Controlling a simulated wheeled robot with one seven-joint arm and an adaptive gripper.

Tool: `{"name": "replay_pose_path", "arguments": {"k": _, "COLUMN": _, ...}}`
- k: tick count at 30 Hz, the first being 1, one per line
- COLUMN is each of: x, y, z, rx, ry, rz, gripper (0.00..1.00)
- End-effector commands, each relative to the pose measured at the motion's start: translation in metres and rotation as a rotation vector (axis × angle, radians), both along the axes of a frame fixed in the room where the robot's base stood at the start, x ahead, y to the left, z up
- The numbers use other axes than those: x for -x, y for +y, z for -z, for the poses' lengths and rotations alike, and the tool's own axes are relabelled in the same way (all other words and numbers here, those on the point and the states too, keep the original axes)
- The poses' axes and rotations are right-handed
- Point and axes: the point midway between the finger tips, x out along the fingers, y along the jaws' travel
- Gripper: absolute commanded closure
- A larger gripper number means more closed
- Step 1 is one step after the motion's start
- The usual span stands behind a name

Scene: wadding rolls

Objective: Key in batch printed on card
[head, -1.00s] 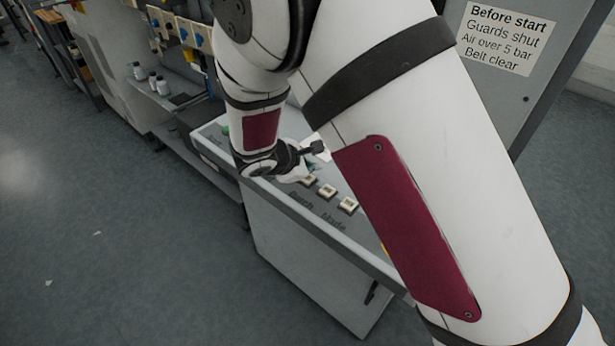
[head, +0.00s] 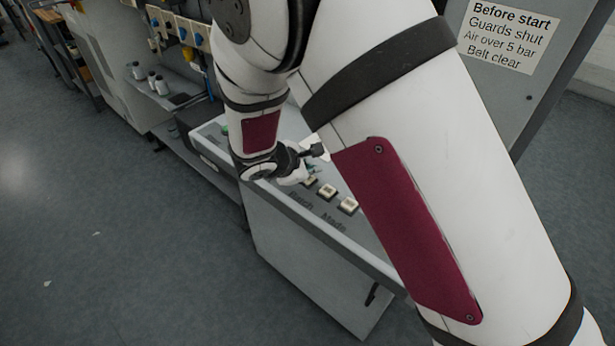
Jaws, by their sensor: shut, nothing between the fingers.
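The grey console (head: 300,250) stands in the middle of the head view, below my arm. Its sloped top carries a row of cream keys; a middle key (head: 328,191) and a right key (head: 347,204) show clearly. A key at the left of the row is partly covered by my gripper (head: 308,172). Lettering under the keys reads "Batch" and "Mode". My gripper is shut and empty, small and partly hidden, close over the left keys; I cannot tell whether it touches one. A white patch (head: 322,143), perhaps the card, shows behind it. Its print is not readable.
My own arm covers the right part of the console. A sign (head: 509,35) on a grey cabinet reads "Before start". A bench with several small jars (head: 150,80) runs along the back left. The floor at left is open.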

Motion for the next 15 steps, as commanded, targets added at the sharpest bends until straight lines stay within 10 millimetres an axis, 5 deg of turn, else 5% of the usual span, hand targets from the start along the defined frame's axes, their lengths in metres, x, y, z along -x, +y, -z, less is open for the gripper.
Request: {"name": "replay_pose_path", "arguments": {"k": 15, "x": -0.0002, "y": 0.0001, "z": 0.0046, "rx": 0.001, "ry": 0.0, "rz": -0.001, "gripper": 1.0}}
